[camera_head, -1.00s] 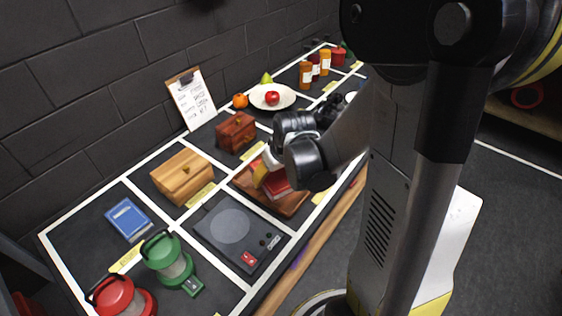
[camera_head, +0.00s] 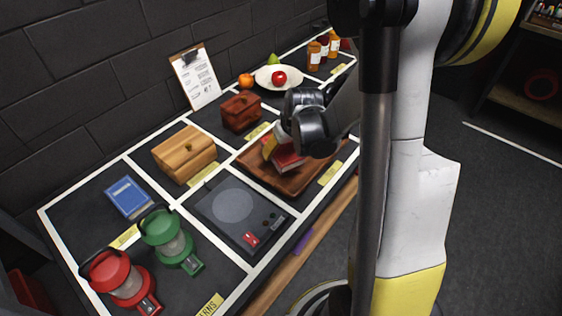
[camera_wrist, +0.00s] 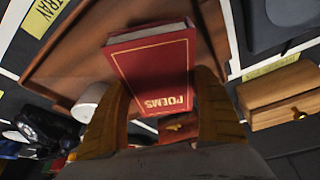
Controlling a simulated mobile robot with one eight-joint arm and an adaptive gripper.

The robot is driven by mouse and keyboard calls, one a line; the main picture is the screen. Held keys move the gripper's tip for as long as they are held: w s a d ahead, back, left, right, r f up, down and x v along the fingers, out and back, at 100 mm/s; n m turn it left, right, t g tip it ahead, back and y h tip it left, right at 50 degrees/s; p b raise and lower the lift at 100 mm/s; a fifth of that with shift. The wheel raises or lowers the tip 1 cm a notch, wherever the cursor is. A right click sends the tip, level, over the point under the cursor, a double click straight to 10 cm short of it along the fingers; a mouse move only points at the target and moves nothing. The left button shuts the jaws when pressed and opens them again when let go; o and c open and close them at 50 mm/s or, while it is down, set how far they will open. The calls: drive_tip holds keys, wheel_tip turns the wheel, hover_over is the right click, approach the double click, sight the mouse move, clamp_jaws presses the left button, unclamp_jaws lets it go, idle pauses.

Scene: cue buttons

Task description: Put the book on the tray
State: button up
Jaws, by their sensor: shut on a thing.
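The red book (camera_head: 288,159), titled POEMS, is between the orange-yellow fingers of my gripper (camera_head: 274,147). In the wrist view the red book (camera_wrist: 155,72) shows its cover, with my gripper (camera_wrist: 162,88) shut on its near end. The brown wooden tray (camera_head: 318,172) lies on the table directly under the book, and its bare wood fills much of the wrist view (camera_wrist: 75,58). The book is tilted over the tray; I cannot tell whether its lower edge touches the wood. My gripper hides part of the book and the tray's far side.
A blue book (camera_head: 129,197), a dark scale-like device (camera_head: 236,210), a wooden box (camera_head: 184,155) and a red-brown box (camera_head: 240,112) stand near the tray. Green (camera_head: 168,240) and red (camera_head: 119,279) lanterns stand at the front left. A plate (camera_head: 270,83) holds an apple.

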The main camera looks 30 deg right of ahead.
drive_tip(key=shift+w+a+f, duration=0.15)
drive_tip(key=shift+w+f, duration=0.05)
drive_tip(key=shift+w, duration=0.05)
drive_tip(key=shift+f+b, duration=1.05)
drive_tip(key=shift+f, duration=0.85)
drive_tip(key=shift+f, duration=0.2)
drive_tip(key=o, duration=1.4)
drive_tip(key=shift+r, duration=0.1)
